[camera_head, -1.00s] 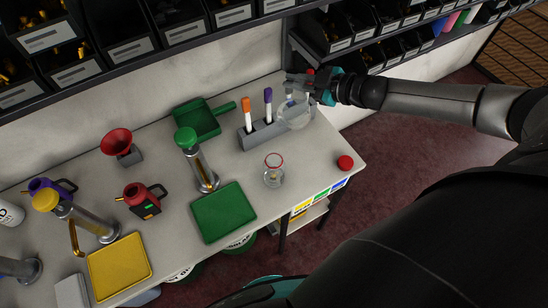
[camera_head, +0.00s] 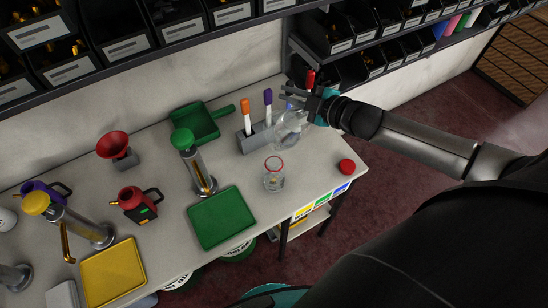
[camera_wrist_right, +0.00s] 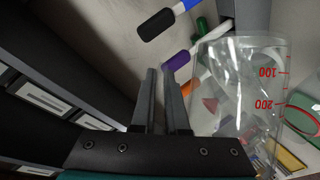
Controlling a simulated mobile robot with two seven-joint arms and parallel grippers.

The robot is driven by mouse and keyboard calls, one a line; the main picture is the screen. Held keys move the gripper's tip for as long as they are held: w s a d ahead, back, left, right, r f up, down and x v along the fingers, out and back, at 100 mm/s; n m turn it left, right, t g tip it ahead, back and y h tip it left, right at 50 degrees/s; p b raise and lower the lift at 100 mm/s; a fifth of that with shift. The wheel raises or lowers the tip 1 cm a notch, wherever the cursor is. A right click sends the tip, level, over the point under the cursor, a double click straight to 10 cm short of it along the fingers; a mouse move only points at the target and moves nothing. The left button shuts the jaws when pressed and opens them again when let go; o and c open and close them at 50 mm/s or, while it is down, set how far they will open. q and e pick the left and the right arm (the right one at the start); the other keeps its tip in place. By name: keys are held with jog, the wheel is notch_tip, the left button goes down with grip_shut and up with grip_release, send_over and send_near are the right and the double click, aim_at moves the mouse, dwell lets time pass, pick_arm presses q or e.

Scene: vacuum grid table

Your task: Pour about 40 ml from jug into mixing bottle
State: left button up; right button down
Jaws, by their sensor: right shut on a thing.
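The jug (camera_head: 289,130) is clear with red scale marks, which show in the right wrist view (camera_wrist_right: 240,85). My right gripper (camera_head: 305,103) is shut on its upper right side and holds it above the table. The jug looks tilted down to the left; its liquid level cannot be made out. The mixing bottle (camera_head: 273,182), clear with a red ring at its open mouth, stands upright on the table just below and left of the jug in the head view. No stream shows between them. My left gripper is not in view.
A grey rack (camera_head: 256,138) with upright markers stands close behind the jug. A red cap (camera_head: 346,166) lies near the table's right edge. A green tray (camera_head: 222,217) and a green-topped cylinder (camera_head: 194,165) stand left of the bottle. Shelf bins hang above.

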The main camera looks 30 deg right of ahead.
jog(key=shift+s+a+r+n, duration=0.2)
jog(key=shift+r+n, duration=0.1)
jog(key=shift+r, duration=0.15)
jog(key=shift+s+a+r+n, duration=0.1)
jog(key=shift+a+r+n, duration=0.05)
jog(key=shift+r+n, duration=0.2)
dwell(0.5)
jog(key=shift+w+d+r, duration=0.1)
jog(key=shift+w+d, duration=0.25)
jog(key=shift+w, duration=0.05)
jog(key=shift+s+a+r+t+h, duration=0.1)
jog(key=shift+a+r+t+h, duration=0.05)
jog(key=shift+r+t+h, duration=0.2)
dwell(0.8)
jog(key=shift+n, duration=0.25)
jog(key=shift+b, duration=0.3)
dwell(0.3)
jog(key=w+d+m+g+y+p, duration=0.1)
jog(key=m, duration=0.1)
jog(key=d+m+p, duration=0.1)
jog(key=p, duration=0.1)
jog(key=shift+w+d+f+m+g+y, duration=0.25)
jog(key=shift+w+f+m+g+y, duration=0.1)
jog(key=shift+w+m, duration=0.05)
dwell(0.3)
